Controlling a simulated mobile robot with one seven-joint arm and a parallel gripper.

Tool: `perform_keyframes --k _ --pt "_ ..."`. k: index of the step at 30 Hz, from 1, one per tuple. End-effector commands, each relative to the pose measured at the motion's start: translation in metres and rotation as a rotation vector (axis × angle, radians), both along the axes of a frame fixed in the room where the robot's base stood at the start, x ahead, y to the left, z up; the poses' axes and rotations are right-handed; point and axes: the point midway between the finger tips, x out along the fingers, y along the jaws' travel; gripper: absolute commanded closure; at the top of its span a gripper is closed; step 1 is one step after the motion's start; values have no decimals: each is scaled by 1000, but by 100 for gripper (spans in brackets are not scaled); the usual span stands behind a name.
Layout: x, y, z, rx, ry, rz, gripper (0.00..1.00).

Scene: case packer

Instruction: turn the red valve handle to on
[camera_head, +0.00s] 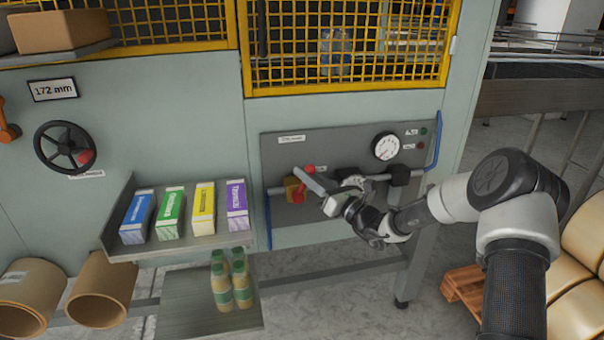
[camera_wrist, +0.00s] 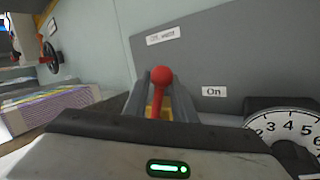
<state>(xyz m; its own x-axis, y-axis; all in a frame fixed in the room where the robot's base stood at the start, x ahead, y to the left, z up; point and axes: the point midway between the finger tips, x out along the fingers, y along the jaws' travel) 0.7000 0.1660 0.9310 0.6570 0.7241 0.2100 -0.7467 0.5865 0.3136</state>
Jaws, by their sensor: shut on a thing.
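The red valve handle (camera_head: 299,195) has a round red knob and sits on a yellow valve body (camera_head: 291,184) on the grey panel. In the wrist view the handle (camera_wrist: 157,104) stands nearly upright, its knob (camera_wrist: 161,75) between my two grey fingers. My gripper (camera_head: 307,181) is shut on the handle, reaching in from the right; it partly hides the valve and pipe. A white "On" label (camera_wrist: 214,91) is to the right of the handle in the wrist view.
A pressure gauge (camera_head: 386,146) and a dark pipe fitting (camera_head: 398,175) are right of the valve. A blue rail (camera_head: 437,140) edges the panel. A shelf (camera_head: 117,229) with several coloured cartons is at the left. Several bottles (camera_head: 221,286) stand on a lower shelf.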

Motion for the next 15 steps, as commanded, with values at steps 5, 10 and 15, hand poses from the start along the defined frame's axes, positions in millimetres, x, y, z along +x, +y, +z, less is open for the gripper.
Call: perform_keyframes --k 5,10,15 --pt "4 -13 -8 166 50 -4 100" --pt "6 -23 -15 323 95 -4 100" --pt "9 -31 -24 476 138 -4 100"
